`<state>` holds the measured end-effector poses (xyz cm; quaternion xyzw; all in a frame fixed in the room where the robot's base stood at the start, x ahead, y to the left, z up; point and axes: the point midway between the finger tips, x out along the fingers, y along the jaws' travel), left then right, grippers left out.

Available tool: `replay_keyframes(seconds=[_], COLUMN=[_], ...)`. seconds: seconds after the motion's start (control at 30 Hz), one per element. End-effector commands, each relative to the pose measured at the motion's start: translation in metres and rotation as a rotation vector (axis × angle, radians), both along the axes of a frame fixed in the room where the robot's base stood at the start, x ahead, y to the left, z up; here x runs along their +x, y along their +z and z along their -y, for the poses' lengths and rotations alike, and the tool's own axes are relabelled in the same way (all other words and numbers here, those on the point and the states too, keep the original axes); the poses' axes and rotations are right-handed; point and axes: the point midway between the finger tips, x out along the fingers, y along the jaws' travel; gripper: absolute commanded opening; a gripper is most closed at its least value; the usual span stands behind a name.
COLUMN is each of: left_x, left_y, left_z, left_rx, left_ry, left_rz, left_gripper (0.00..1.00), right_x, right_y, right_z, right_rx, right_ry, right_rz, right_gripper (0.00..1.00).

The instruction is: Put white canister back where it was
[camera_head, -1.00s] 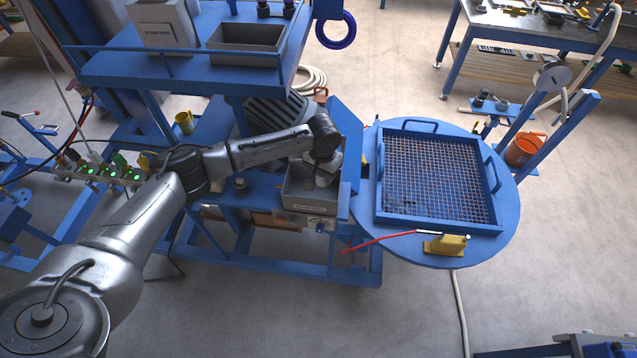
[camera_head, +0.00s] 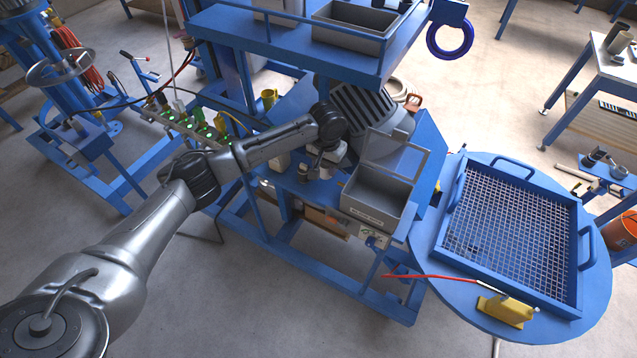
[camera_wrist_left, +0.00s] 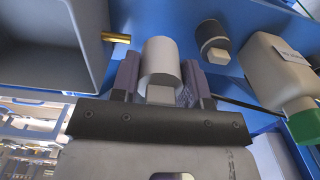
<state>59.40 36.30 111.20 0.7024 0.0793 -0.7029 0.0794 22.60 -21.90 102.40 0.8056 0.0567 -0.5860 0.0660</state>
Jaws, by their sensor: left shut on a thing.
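My left gripper (camera_head: 328,160) is over the blue bench, just left of the grey bin (camera_head: 372,212). In the left wrist view the white canister (camera_wrist_left: 161,62) sits between the two fingers of the left gripper (camera_wrist_left: 160,85), which is shut on it. The head view shows the gripper and canister small and partly covered by my wrist, so I cannot tell whether the canister touches the bench. The bin also shows at the left of the wrist view (camera_wrist_left: 50,50). My right gripper is not in view.
A dark small canister (camera_wrist_left: 211,40) and a pale bottle with a green cap (camera_wrist_left: 280,75) stand close to the right of the held canister in the wrist view. A blue shelf (camera_head: 300,45) overhangs behind. A round blue table with a mesh tray (camera_head: 510,235) stands at right.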

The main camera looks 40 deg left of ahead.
Motion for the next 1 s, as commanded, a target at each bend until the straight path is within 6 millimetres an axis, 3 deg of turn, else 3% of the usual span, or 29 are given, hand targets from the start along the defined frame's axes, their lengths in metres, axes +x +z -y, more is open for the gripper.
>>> replay_keyframes(seconds=[0.13, 0.43, 0.7, 1.0], left_x=[0.000, 0.000, 0.000, 0.000], left_y=[-0.020, -0.038, -0.067, -0.068], left_z=[0.000, 0.000, 0.000, 0.000], left_rx=[0.001, 0.000, 0.000, 0.000], left_ry=[0.001, 0.000, 0.000, 0.000], left_rz=[0.000, 0.000, 0.000, 0.001], left_gripper=[0.18, 0.18, 0.18, 0.18], right_x=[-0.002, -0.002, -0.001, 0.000], right_y=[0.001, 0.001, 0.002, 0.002], right_z=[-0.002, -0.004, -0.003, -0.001], right_rx=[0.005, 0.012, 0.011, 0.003], right_ry=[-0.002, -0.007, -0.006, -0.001], right_rz=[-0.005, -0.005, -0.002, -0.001], right_gripper=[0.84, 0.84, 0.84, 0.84])
